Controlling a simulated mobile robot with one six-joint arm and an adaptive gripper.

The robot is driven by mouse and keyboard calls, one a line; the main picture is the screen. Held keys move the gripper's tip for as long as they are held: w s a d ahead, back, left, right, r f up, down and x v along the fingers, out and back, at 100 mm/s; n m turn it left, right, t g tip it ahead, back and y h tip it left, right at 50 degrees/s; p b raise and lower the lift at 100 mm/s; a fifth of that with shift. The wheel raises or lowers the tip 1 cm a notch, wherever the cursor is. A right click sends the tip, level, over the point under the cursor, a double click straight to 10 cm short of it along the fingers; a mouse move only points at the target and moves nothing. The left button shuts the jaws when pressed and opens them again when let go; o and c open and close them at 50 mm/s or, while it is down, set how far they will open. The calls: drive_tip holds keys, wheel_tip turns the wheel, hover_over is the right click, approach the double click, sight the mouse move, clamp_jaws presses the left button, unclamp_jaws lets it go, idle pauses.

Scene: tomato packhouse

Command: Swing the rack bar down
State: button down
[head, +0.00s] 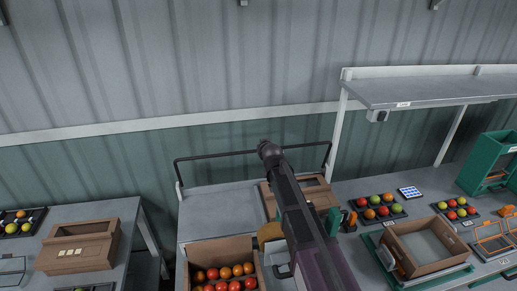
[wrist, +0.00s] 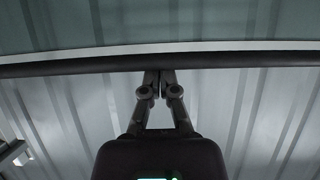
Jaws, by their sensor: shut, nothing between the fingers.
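The rack bar (head: 215,155) is a thin dark bar with bent ends. In the head view it stands raised above the back of the rack (head: 222,212), in front of the wall. My arm crosses in front of its right part. In the wrist view the bar (wrist: 70,65) runs level across the picture. My gripper (wrist: 157,78) is shut and empty, its fingertips at the middle of the bar. I cannot tell whether they touch it. The head view does not show the fingers clearly.
A crate of tomatoes (head: 222,265) stands at the front of the rack, and a cardboard box (head: 317,193) sits behind my arm. A bench with a brown box (head: 85,245) is at left. At right are a shelf (head: 420,90) and an empty crate (head: 425,252).

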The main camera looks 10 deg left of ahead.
drive_tip(key=s+d+f+t+b, duration=0.2)
drive_tip(key=s+d+f+b, duration=0.1)
drive_tip(key=s+f+b, duration=0.2)
drive_tip(key=shift+s+f+y+b, duration=0.15)
drive_tip(key=shift+s+y+b, duration=0.25)
drive_tip(key=shift+s+b, duration=1.4)
drive_tip(key=shift+s+p, duration=0.35)
drive_tip(key=shift+p, duration=0.15)
wheel_tip(320, 180, up, 9)
drive_tip(key=p, duration=0.9)
drive_tip(key=shift+r, duration=0.3)
